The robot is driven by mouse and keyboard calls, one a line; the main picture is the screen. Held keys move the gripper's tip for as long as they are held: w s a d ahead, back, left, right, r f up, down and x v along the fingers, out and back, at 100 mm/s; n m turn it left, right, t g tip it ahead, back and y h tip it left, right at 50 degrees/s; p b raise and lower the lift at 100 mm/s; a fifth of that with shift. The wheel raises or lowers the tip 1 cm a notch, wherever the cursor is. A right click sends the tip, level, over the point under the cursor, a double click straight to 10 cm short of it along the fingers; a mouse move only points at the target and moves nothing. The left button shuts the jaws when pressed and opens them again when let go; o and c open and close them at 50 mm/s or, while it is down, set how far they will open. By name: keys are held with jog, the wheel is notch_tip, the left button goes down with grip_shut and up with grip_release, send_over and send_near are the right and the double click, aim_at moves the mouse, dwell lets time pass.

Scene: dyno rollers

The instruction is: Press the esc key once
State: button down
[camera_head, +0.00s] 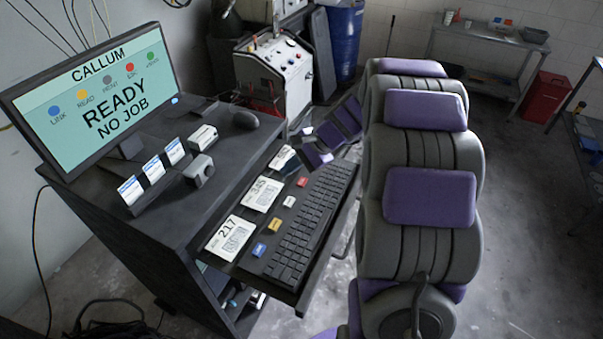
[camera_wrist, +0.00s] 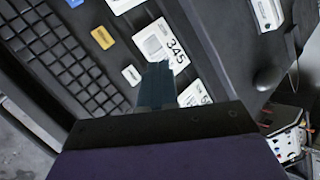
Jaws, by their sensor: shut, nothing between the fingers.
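A red key (camera_head: 303,182) sits on the tray left of the black keyboard (camera_head: 318,205); the screen's colour row labels red as ESC. It is the farthest in a row with a white key (camera_head: 289,202), a yellow key (camera_head: 275,225) and a blue key (camera_head: 259,249). My gripper (camera_wrist: 157,84) is shut and empty, pointing down over the far end of this row. In the wrist view the white key (camera_wrist: 131,75) and yellow key (camera_wrist: 103,38) show beside the fingers. The red key is hidden there behind my gripper. I cannot tell whether the fingertips touch it.
A monitor (camera_head: 90,88) reads "READY NO JOB" on the dark cabinet (camera_head: 110,205). Number cards, including 345 (camera_head: 264,194) and 217 (camera_head: 230,238), lie left of the keys. My large grey and purple arm fills the middle right of the head view.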

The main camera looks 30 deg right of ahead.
jog(key=w+d+m+t+p, duration=0.1)
jog(key=w+d+m+t, duration=0.1)
jog(key=d, duration=0.4)
jog(key=shift+w+m, duration=0.5)
jog(key=shift+w, duration=0.7)
jog(key=shift+d+f, duration=0.1)
jog(key=shift+d, duration=0.05)
jog(key=b, duration=0.6)
send_over(305, 182)
notch_tip(305, 182, down, 8)
jog(key=shift+r, duration=0.25)
jog(key=shift+f, duration=0.6)
jog(key=shift+d, duration=0.1)
